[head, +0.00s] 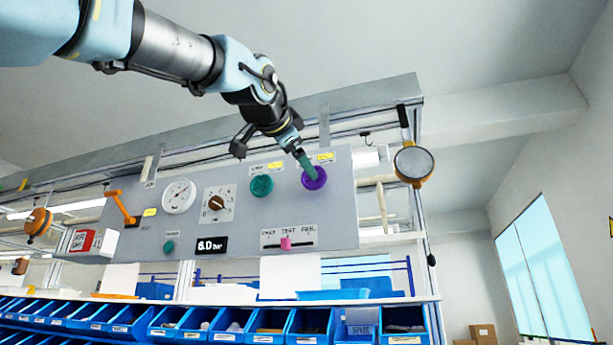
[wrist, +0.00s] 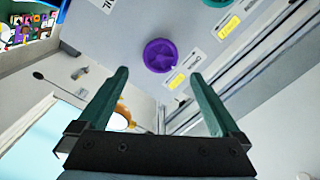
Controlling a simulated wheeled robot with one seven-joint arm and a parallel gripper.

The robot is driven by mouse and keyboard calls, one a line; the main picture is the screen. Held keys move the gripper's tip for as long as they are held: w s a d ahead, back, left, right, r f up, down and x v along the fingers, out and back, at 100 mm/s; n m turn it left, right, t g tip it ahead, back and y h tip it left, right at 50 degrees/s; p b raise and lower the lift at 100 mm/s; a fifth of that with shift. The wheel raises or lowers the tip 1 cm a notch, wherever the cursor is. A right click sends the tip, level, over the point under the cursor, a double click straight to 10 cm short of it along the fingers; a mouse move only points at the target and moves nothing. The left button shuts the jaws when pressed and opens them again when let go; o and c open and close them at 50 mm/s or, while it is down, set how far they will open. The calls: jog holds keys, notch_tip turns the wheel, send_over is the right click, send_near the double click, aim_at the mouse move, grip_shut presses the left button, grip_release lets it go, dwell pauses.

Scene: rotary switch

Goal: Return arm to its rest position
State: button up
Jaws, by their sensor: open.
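My gripper (head: 302,158) is at the upper right of the grey control panel (head: 345,220), with its fingers pointing at the purple knob (head: 314,178). In the head view a green finger overlaps the knob's upper edge. In the wrist view my gripper (wrist: 160,95) has its two green fingers wide apart with nothing between them, and the purple knob (wrist: 160,55) lies beyond the fingertips. Contact with the knob does not show. My arm reaches in from the upper left of the head view.
The panel also carries a green knob (head: 262,186), a rotary switch (head: 216,203), a gauge (head: 179,196), an orange lever (head: 122,207) and a pink slider (head: 286,243). A round lamp-like disc (head: 413,163) hangs at right. Blue bins (head: 312,322) line the shelf below.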

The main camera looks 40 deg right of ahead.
jog(key=shift+v, duration=1.15)
jog(key=w+a+f+n+y, duration=0.1)
jog(key=w+f+n+y, duration=0.2)
jog(key=w+f, duration=0.6)
jog(key=w+a+f+n+y, duration=0.1)
jog(key=w+f+n+y, duration=0.1)
jog(key=w+f, duration=0.75)
jog(key=w+a+f+n+y, duration=0.2)
jog(key=a+f, duration=0.2)
jog(key=f, duration=0.3)
jog(key=w+a+f+n+g+y, duration=0.1)
jog(key=a+f+n, duration=0.15)
jog(key=f, duration=0.55)
jog(key=w+a+f+n+y, duration=0.1)
jog(key=w+a+f+y, duration=0.1)
jog(key=a+f, duration=0.4)
jog(key=a+f+n+g+y, duration=0.25)
jog(key=a+f, duration=0.35)
jog(key=f, duration=0.5)
jog(key=s+a+f+n+g+y, duration=0.1)
jog(key=s+a+f+n+g, duration=0.1)
jog(key=s+a+f+n, duration=0.2)
jog(key=s+a+f+n+g+y, duration=0.1)
jog(key=s+a+f+n, duration=0.3)
jog(key=s+a+f, duration=0.6)
jog(key=a+f+g, duration=0.1)
jog(key=a+f, duration=0.4)
jog(key=f, duration=0.2)
jog(key=shift+f+n+g, duration=0.3)
jog(key=shift+g, duration=0.05)
